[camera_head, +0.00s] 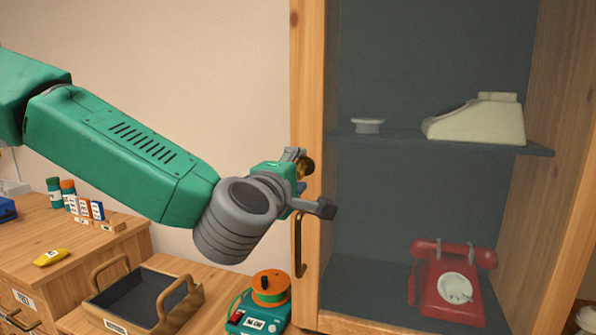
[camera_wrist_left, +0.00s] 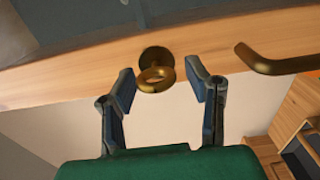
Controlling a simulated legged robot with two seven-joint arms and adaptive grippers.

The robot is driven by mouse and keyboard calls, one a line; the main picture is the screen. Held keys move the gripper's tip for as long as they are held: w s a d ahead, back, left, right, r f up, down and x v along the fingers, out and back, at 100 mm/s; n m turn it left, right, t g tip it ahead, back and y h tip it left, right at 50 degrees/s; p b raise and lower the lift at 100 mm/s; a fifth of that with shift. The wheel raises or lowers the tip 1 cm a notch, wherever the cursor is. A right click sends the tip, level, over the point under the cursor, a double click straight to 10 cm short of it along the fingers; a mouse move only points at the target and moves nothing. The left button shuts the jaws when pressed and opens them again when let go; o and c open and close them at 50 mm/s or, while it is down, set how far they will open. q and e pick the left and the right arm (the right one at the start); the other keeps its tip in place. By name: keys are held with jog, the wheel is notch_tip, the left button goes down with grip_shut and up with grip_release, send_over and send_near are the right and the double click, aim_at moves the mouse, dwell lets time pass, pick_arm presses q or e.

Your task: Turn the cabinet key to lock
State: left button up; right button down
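The brass key (camera_wrist_left: 156,80) has a ring-shaped bow and sits in a round brass plate (camera_wrist_left: 155,56) on the wooden frame of the cabinet. In the head view, part of the brass key (camera_head: 307,166) shows on the cabinet's left upright (camera_head: 308,70). My left gripper (camera_head: 309,182) is at that upright. In the left wrist view, its two fingers (camera_wrist_left: 160,72) are spread, one on each side of the key's ring, with a visible gap on both sides. My right gripper is not in view.
A brass handle (camera_head: 298,245) is just below the key. The cabinet holds a red dial phone (camera_head: 450,285), a cream phone (camera_head: 480,120) and a small white part (camera_head: 368,126). A tray (camera_head: 145,295) and a teal device with an orange reel (camera_head: 262,303) stand below left.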

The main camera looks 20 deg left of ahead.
pick_arm(q)
jog(key=shift+w, duration=0.15)
jog(key=shift+s, duration=0.55)
jog(key=s, duration=0.6)
jog(key=shift+s+a, duration=0.15)
jog(key=shift+f, duration=0.1)
jog(key=s+f+m+g+h, duration=0.1)
jog(key=s+f+m+g, duration=0.15)
jog(key=f, duration=0.85)
jog(key=s+f+m+g, duration=0.2)
jog(key=f+m+g, duration=0.15)
jog(key=f, duration=0.65)
jog(key=s+f+m+g+h, duration=0.1)
jog(key=s+f+m+g, duration=0.2)
jog(key=f, duration=0.8)
jog(key=s+a+f+m+g+y, duration=0.1)
jog(key=s+a+f+m+g, duration=0.3)
jog(key=s+f, duration=0.5)
jog(key=s+a+f+m+g+y, duration=0.1)
jog(key=s+a+f+m+g, duration=0.3)
jog(key=s+f, duration=0.5)
jog(key=s+a+m, duration=0.1)
jog(key=s+a, duration=0.1)
jog(key=s, duration=0.2)
jog(key=shift+a+f+y, duration=0.25)
jog(key=shift+y, duration=0.05)
